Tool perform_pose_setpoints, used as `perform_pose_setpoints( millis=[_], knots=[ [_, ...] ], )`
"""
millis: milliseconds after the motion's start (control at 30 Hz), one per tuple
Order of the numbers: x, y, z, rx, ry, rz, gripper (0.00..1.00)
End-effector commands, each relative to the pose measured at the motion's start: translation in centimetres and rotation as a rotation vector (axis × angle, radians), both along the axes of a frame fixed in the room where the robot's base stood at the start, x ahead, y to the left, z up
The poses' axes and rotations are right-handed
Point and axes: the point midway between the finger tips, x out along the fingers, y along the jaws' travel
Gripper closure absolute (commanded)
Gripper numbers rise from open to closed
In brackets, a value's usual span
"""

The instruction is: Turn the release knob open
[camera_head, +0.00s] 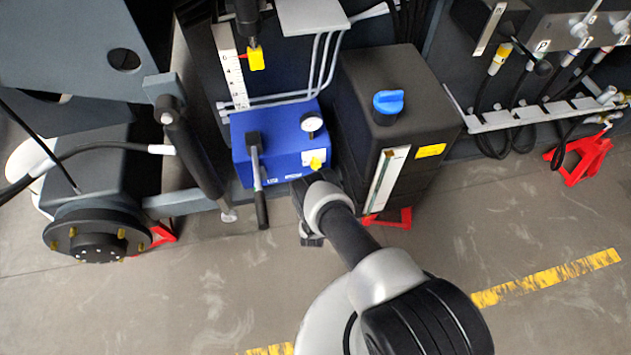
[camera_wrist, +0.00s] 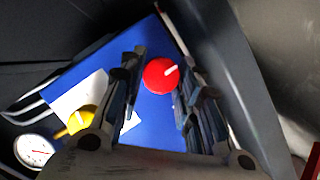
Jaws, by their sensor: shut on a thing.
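A blue box (camera_head: 275,148) stands low on the chassis and also fills the middle of the wrist view (camera_wrist: 160,128). In the wrist view, a round red knob (camera_wrist: 158,77) with a white pointer mark sits on its face. The pointer leans up and to the right. My gripper (camera_wrist: 166,84) has its fingers on both sides of the red knob and is shut on it. In the head view my gripper (camera_head: 304,187) covers the box's lower right corner, and the red knob is hidden. A yellow knob (camera_wrist: 82,121) sits left of the fingers, and also shows in the head view (camera_head: 316,163).
A pressure gauge (camera_head: 312,121) tops the box, and a black-gripped lever (camera_head: 258,185) hangs at its front. A black tank (camera_head: 415,125) with a blue cap (camera_head: 388,101) stands close at right. A cylinder (camera_head: 190,150) stands at left. The floor in front is mostly clear.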

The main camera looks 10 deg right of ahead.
Motion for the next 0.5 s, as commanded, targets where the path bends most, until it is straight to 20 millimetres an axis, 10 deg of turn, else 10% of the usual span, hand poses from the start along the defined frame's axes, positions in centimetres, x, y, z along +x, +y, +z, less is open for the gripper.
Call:
perform_pose_setpoints(
  millis=[333,367,500],
  knots=[
    [-0.08,-0.04,-0.08,-0.001,0.002,-0.001,0.93],
    [-0.08,-0.04,-0.08,-0.001,0.002,-0.001,0.67],
    [-0.06,-0.03,-0.07,-0.001,0.002,-0.001,0.58]
  ],
)
